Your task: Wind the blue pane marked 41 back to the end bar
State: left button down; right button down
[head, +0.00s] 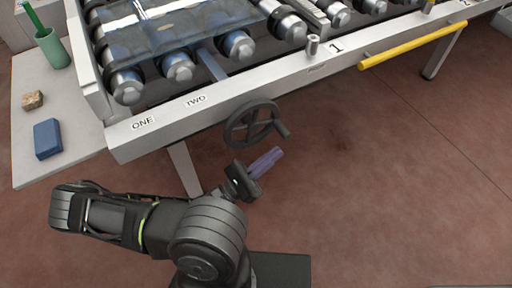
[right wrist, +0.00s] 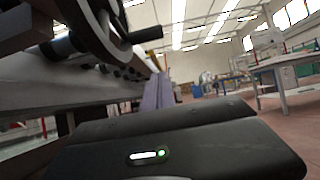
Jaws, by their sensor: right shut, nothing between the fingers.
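A clear bluish pane (head: 165,30) lies on the rollers at the upper left of the head view; I cannot read a number on it. A white bar (head: 88,65) stands at the left end of the rollers. A black handwheel (head: 236,129) with a handle (head: 281,129) is on the front of the machine, and its rim shows close in the right wrist view (right wrist: 88,32). My right gripper (head: 268,161) has purple fingers, which show closed together in the right wrist view (right wrist: 158,93). It is empty, just below the handwheel and apart from it. My left gripper is out of view.
The front rail (head: 235,105) bears labels ONE, TWO and 1. A yellow bar (head: 412,45) runs along its right part. A side table (head: 75,115) holds a blue block (head: 47,139), a small brown block (head: 33,100) and a green cup (head: 54,50). The floor in front is clear.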

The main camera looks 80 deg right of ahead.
jog(key=b+v, duration=0.1)
jog(key=v, duration=0.7)
jog(key=shift+f, duration=0.5)
jog(key=shift+s, duration=0.1)
